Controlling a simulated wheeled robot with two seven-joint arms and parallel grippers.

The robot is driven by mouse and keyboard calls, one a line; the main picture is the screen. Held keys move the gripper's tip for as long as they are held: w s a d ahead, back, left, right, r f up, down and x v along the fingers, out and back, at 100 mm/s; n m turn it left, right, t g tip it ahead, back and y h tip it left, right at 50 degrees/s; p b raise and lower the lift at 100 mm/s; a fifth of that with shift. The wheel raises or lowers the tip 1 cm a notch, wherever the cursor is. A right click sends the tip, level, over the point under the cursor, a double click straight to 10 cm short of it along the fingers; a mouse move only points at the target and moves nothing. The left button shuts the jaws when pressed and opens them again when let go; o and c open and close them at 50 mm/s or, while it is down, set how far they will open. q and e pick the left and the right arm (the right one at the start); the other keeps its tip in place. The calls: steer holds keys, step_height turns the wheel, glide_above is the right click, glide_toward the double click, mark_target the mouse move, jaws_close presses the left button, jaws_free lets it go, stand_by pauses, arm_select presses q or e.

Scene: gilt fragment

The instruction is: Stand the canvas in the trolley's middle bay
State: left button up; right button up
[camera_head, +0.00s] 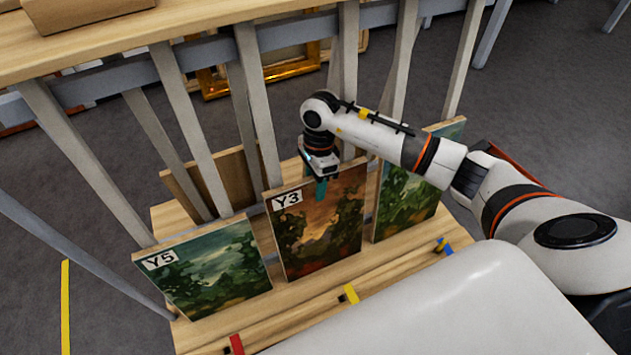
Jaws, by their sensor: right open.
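The trolley (208,335) has a wooden base and upright grey bars that part it into bays. A canvas labelled Y3 (330,228), painted in reddish brown and dark green, stands in the middle bay, leaning slightly back. My right gripper (321,188) is at the top edge of this canvas, pointing down, with its teal fingers open. A green canvas labelled Y5 (208,268) stands in the bay to the left. Another green canvas (408,205) stands to the right, partly behind my right arm. My left gripper is not in view.
Red (236,344), yellow (350,293) and blue (444,247) tabs mark the trolley's front edge. A brown board (205,182) stands behind the bars. Gilt frames (262,70) lie beyond. A wooden shelf (190,22) spans the top.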

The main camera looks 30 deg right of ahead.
steer(key=shift+r, duration=0.25)
arm_select(q)
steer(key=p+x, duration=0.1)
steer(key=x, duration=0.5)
steer(key=shift+p, duration=0.4)
arm_select(e)
step_height(320, 180, up, 11)
steer(key=w+d, duration=0.1)
steer(key=shift+w+d+r, duration=0.15)
steer(key=shift+w+d, duration=0.15)
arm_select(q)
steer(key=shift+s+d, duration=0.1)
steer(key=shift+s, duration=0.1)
